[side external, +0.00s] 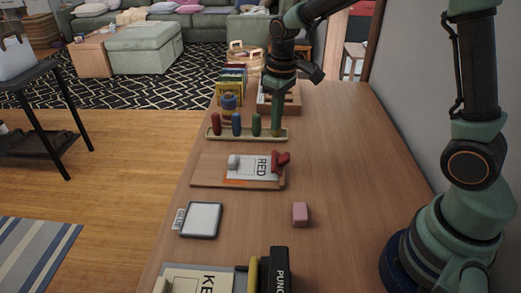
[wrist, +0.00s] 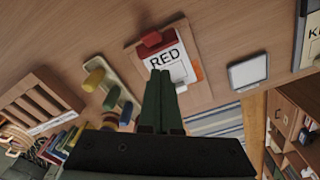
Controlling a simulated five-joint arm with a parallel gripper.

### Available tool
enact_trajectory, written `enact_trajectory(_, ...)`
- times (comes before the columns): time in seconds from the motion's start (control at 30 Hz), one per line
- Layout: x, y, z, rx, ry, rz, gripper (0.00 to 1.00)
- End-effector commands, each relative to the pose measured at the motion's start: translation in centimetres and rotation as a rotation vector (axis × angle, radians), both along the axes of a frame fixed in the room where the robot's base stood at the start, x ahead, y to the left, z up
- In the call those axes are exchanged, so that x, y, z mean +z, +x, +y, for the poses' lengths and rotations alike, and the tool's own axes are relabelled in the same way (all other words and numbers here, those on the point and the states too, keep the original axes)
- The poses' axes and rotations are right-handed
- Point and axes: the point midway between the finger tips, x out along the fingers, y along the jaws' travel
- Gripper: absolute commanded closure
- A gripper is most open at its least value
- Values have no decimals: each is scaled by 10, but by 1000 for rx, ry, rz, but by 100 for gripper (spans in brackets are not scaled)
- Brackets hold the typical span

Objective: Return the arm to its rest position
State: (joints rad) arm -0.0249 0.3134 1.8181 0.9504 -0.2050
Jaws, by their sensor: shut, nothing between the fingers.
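My gripper (side external: 277,132) points down over the wooden table (side external: 345,160), at the right end of a tray with coloured pegs (side external: 247,134). Its green fingers (wrist: 160,73) are together with nothing between them. In the side view the fingers overlap the tray's end; I cannot tell whether they touch it. In the wrist view the fingers lie between the pegs and a RED card (wrist: 167,66). My arm reaches in from the right, its upper part cut off by the frame's top edge.
The RED card lies on a wooden board (side external: 200,178) with a red clip (side external: 281,158). A pink block (side external: 300,214), a grey-white pad (side external: 201,220) and a dark box (side external: 279,270) sit nearer. A wooden rack (side external: 290,103) and books (side external: 229,82) stand behind. The table's right side is clear.

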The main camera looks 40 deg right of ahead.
Motion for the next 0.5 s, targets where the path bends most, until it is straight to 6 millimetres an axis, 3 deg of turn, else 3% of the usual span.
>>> enact_trajectory(0.03,15,-7,-1,-12,2,-32,100)
enact_trajectory(0.2,53,-34,-4,-62,9,-124,100)
enact_trajectory(0.5,93,-90,-8,-145,31,-282,100)
